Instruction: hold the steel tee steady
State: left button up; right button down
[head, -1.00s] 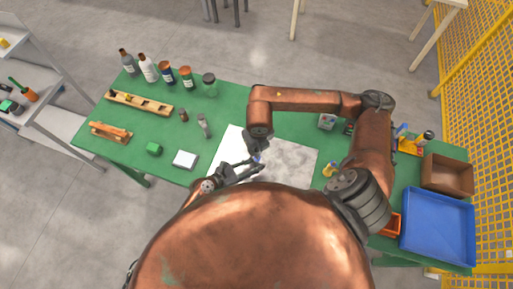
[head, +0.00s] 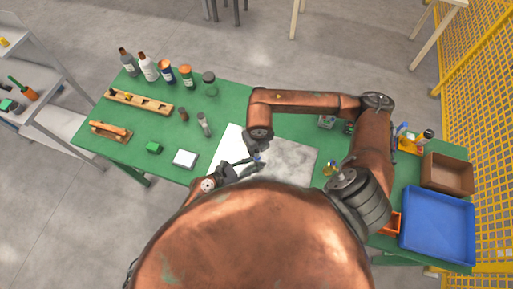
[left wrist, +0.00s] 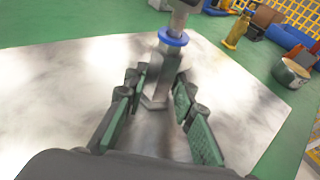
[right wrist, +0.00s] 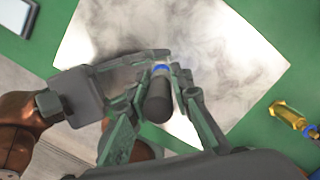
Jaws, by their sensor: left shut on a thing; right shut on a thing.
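The grey steel tee (left wrist: 157,78) stands over the pale mat in the left wrist view, between the fingers of my left gripper (left wrist: 155,82), which is shut on it. A blue ring (left wrist: 173,37) sits at its upper end; it also shows in the right wrist view (right wrist: 161,68). My right gripper (right wrist: 160,92) is shut on a dark cylinder (right wrist: 154,103) whose far end meets the blue ring. In the head view both grippers meet over the mat, and the tee is mostly hidden and too small to make out.
The pale mat (head: 292,160) lies on the green table (head: 225,115). A brass fitting (right wrist: 287,114) lies right of the mat. A blue tray (head: 437,226) and brown box (head: 447,174) stand at right. Several bottles (head: 148,68) and a wooden rack (head: 140,102) stand at left.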

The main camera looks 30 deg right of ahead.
aim_at(257, 150)
jog(key=shift+f, duration=1.15)
jog(key=c, duration=1.7)
grip_release()
jog(key=shift+o, duration=0.2)
jog(key=r, duration=0.4)
jog(key=s+r, duration=0.1)
jog(key=r, duration=0.7)
jog(key=shift+s+a, duration=0.15)
jog(key=shift+a, duration=0.05)
jog(key=shift+f, duration=0.1)
pick_arm(q)
jog(key=o, duration=0.9)
jog(key=shift+a, duration=0.1)
